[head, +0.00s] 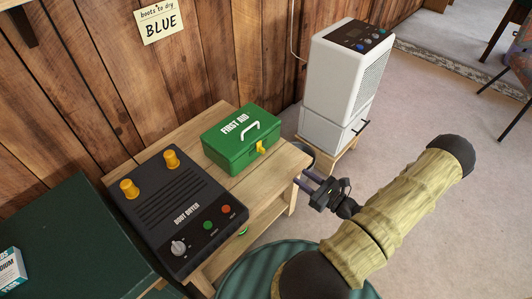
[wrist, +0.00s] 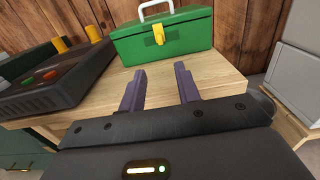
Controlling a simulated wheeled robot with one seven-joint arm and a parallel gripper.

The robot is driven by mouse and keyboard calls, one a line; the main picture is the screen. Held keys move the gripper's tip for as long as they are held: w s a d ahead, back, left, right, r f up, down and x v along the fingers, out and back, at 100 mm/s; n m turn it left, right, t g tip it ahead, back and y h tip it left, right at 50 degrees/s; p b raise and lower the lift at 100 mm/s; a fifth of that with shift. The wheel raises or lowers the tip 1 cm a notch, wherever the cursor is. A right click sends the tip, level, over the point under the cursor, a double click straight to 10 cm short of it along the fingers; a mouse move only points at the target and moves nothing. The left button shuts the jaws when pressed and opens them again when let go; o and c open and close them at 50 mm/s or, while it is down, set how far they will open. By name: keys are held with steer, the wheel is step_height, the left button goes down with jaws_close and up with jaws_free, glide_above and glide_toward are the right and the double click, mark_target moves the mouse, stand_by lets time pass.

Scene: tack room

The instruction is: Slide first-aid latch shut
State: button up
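A green first-aid box (head: 240,142) with a white handle sits on the wooden table. It also shows in the wrist view (wrist: 185,38). Its yellow latch (head: 261,148) is on the front face, below the lid edge, and shows in the wrist view (wrist: 158,34). I cannot tell whether the latch is slid across. My gripper (head: 304,181) is off the table's right front edge, apart from the box. In the wrist view my gripper (wrist: 160,82) has its two dark purple fingers spread, with nothing between them, pointing toward the box front below the latch.
A dark boot dryer (head: 185,208) with yellow posts and a knob stands left of the box on the wooden table (head: 285,170). A white appliance (head: 345,75) stands behind right. A "BLUE" note (head: 160,20) is on the wall. Bare tabletop lies before the box.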

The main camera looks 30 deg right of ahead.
mark_target(264, 151)
steer(key=b+x, duration=0.4)
steer(key=x, duration=1.2)
steer(key=shift+f, duration=0.15)
steer(key=shift+w+a, duration=0.25)
steer(key=shift+w, duration=0.35)
jaws_close()
